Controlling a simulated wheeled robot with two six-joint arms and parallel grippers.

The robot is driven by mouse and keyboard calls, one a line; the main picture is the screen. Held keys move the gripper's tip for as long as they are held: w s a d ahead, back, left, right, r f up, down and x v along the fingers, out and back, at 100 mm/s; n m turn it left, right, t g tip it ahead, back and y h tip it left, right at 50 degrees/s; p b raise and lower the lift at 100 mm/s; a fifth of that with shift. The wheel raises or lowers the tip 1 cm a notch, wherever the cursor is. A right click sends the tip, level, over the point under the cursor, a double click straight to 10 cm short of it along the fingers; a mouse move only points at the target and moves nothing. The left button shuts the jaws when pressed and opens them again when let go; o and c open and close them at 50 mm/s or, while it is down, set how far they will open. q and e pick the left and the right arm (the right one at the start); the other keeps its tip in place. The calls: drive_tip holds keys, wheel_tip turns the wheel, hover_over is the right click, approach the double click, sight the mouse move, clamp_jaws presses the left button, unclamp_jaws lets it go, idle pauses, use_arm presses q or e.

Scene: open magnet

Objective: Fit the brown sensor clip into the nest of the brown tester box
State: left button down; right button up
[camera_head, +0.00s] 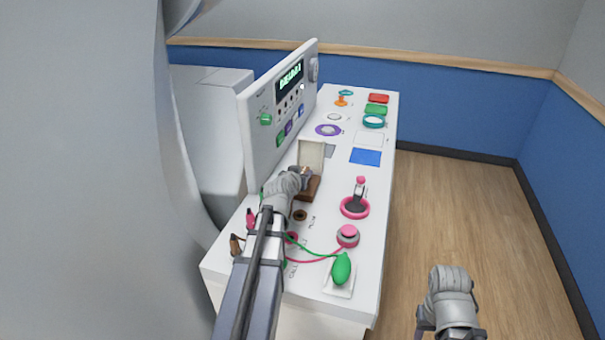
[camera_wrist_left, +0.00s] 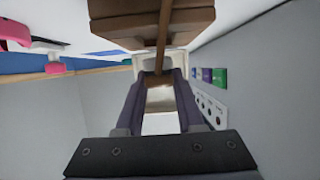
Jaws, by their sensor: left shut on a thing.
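The brown tester box (camera_head: 314,186) stands on the white table by the panel, its pale lid (camera_head: 311,152) raised. My left gripper (camera_head: 303,172) is over the box, in front of the lid, and hides part of it. It is shut on the brown sensor clip, of which only a slim brown part (camera_wrist_left: 164,38) shows clearly, running from the fingertips across the brown box (camera_wrist_left: 112,28) in the left wrist view. The nest is hidden, so I cannot tell whether the clip touches it. My right gripper (camera_head: 449,280) is over the floor, right of the table; its jaws are unclear.
A tall panel (camera_head: 256,140) with a display and buttons rises close left of my left gripper. A pink ring stand (camera_head: 355,207), a pink button (camera_head: 347,236) and a green bulb (camera_head: 342,268) with cords lie nearer. Coloured rings and trays fill the far end.

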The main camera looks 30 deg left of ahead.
use_arm(q)
drive_tip(key=shift+f+b, duration=1.35)
drive_tip(key=shift+f, duration=0.05)
drive_tip(key=shift+c, duration=2.2)
unclamp_jaws()
drive_tip(key=p+v, duration=0.3)
drive_tip(key=v, duration=0.5)
drive_tip(key=shift+w+f, duration=0.1)
